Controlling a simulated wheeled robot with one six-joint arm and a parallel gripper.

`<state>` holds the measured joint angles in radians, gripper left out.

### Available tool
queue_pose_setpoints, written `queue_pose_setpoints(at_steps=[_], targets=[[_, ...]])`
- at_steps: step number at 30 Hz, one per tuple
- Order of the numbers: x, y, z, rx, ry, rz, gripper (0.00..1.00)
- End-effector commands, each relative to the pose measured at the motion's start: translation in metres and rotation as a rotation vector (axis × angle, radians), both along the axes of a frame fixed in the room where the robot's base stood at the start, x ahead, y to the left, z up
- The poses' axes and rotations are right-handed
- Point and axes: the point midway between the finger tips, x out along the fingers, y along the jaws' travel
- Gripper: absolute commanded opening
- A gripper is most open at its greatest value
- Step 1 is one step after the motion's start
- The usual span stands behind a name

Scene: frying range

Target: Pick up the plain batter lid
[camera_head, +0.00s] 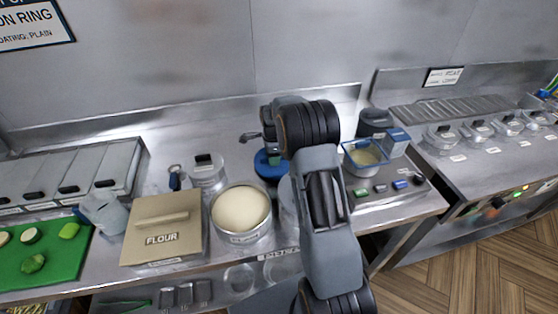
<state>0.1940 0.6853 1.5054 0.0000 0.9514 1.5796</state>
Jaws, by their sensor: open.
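A blue round lid-like disc (268,168) lies on the steel counter behind the batter pot. No name can be read on it, so I cannot tell for sure that it is the plain batter lid. My gripper (271,153) points down just above the disc, and my arm hides much of it. It is open; whether its fingers touch the disc is unclear. The batter pot (242,238), round and metal, stands uncovered with pale batter inside. A metal container with a black handle on top (207,172) stands to the left of the disc.
A tan box marked FLOUR (166,222) stands left of the pot. A green board with cut vegetables (60,265) is at far left. A fryer with a basket (365,158) stands right of my arm. My arm covers another round vessel beside the pot.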

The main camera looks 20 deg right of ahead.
Motion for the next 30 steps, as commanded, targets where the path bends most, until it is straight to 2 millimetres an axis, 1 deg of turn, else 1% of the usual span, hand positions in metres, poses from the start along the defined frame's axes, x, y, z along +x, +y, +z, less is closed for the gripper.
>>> queue_pose_setpoints(at_steps=[21, 23, 30], targets=[[0.0001, 0.0001, -0.0046, 0.000, 0.000, 0.000, 0.47], [0.0001, 0.0001, -0.0040, 0.000, -0.001, 0.000, 0.43], [0.0001, 0.0000, -0.0040, 0.000, 0.000, 0.000, 0.20]])
